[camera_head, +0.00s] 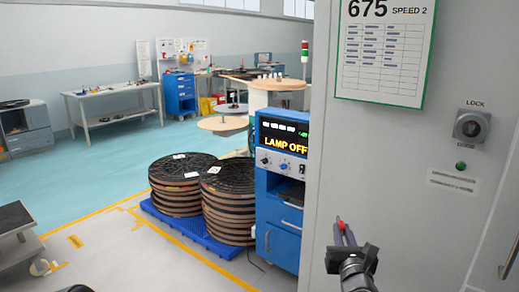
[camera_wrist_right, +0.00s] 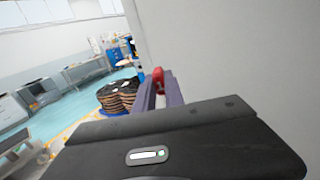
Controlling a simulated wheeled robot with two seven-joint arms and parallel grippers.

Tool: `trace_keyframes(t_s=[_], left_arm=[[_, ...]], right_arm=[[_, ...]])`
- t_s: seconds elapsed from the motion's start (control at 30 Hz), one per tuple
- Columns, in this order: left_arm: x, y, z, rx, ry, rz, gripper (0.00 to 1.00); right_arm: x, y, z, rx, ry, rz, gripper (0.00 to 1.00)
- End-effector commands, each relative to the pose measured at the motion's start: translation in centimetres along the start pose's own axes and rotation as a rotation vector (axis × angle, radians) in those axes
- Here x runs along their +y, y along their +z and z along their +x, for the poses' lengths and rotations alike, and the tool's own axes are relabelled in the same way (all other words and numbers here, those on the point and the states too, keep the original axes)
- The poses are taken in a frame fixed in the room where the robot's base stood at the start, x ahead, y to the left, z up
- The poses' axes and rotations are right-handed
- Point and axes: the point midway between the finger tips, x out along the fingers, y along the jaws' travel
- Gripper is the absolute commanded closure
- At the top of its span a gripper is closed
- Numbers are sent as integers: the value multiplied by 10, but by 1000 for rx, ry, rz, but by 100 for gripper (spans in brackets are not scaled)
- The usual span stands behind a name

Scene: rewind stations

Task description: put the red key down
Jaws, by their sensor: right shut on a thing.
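My right gripper (camera_head: 346,234) is in the lower right of the head view, in front of the grey cabinet. Its fingers are shut on the red key (camera_head: 339,223), and only a small red part shows at the fingertips. In the right wrist view the red key (camera_wrist_right: 158,79) shows between the tips of the two purple-grey fingers (camera_wrist_right: 160,92), and the rest of it is hidden. The key is held up near the cabinet face. I cannot tell whether it touches it. My left gripper is not in view.
The grey cabinet (camera_head: 405,160) fills the right, with a lock switch (camera_head: 472,126) and green light. Left of it stand a blue control station (camera_head: 283,205) reading LAMP OFF and stacked reels (camera_head: 228,200) on a blue pallet (camera_head: 190,231). A grey workbench (camera_head: 115,105) stands far back. Open floor lies left.

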Motion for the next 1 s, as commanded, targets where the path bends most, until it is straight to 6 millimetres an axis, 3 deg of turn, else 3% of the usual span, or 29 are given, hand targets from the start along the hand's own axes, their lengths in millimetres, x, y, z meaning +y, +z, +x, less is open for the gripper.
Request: trace_keyframes(t_s=[0.1, 0.3, 0.5, 0.67, 0.83, 1.0], left_arm=[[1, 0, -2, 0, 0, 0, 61], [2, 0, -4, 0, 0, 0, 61], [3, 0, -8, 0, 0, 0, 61], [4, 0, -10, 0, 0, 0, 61], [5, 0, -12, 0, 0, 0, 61], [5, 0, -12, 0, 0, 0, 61]], right_arm=[[21, -36, -6, 9, 78, 13, 100], [60, -80, -25, 8, 200, 15, 100], [84, -96, -52, 6, 248, 14, 100], [64, -94, -64, 6, 182, 11, 100], [27, -112, -64, 5, 92, 2, 100], [11, -121, -65, 1, 60, -5, 100]])
